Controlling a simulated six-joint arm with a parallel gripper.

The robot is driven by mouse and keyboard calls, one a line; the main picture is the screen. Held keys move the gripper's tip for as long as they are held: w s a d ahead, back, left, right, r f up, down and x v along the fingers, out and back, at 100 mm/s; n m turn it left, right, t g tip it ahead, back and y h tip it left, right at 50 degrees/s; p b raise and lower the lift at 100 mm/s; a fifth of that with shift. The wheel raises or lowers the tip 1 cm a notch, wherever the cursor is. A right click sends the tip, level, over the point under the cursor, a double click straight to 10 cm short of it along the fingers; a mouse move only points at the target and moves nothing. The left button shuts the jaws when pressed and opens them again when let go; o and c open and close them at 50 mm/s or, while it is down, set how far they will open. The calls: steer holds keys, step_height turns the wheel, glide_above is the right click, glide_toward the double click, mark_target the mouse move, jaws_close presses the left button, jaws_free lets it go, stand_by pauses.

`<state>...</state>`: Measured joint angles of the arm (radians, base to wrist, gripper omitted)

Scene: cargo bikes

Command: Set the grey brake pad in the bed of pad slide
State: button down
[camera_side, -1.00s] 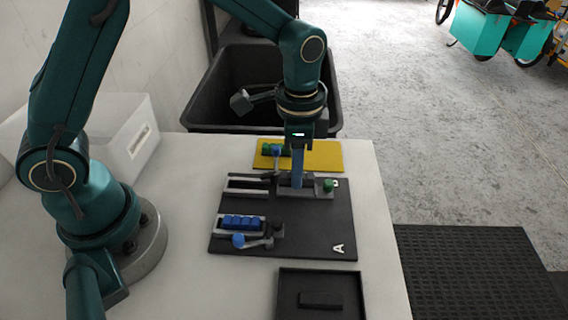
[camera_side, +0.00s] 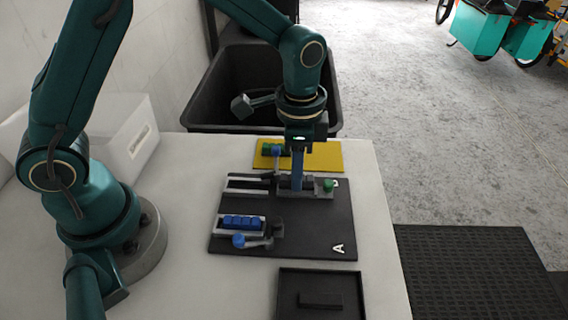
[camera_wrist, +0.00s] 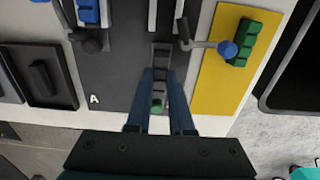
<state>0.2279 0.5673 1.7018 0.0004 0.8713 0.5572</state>
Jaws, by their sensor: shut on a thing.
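My gripper (camera_side: 297,188) points straight down at the far pad slide (camera_side: 322,194) on the black board. It is shut on the dark grey brake pad (camera_side: 309,182), whose segmented ends show on both sides of the fingers. The pad also shows between my fingers in the wrist view (camera_wrist: 161,62). It is low at the slide's bed, lined up with it; the fingers hide whether it touches the floor of the bed. A green knob (camera_side: 328,184) stands at the slide's right end. Its lever with a blue knob (camera_wrist: 228,48) is swung out over the yellow mat.
A second slide holds a blue pad (camera_side: 243,222), with a blue-knobbed lever (camera_side: 239,241) beside it. A green pad (camera_wrist: 241,42) lies on the yellow mat (camera_side: 325,155). A black tray (camera_side: 350,283) with a dark block (camera_side: 320,300) stands in front. A black bin (camera_side: 212,97) is behind.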

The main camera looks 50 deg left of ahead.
steer(key=shift+f, duration=0.65)
stand_by(0.3)
steer(key=c, duration=0.7)
jaws_free()
steer(key=s+a+r+n+t, duration=0.2)
steer(key=a+r+t, duration=0.1)
steer(key=r, duration=1.1)
steer(key=shift+s+a+f+n+t, duration=0.1)
steer(key=shift+s+a+n+t, duration=0.45)
steer(key=shift+s+n, duration=0.95)
steer(key=shift+s+a+n+t, duration=0.3)
steer(key=shift+s+a+n, duration=0.5)
steer(key=shift+s, duration=1.35)
steer(key=shift+s+a+f+n+t, duration=0.1)
steer(key=shift+s+a+n+t, duration=0.4)
steer(key=shift+s+n, duration=1.05)
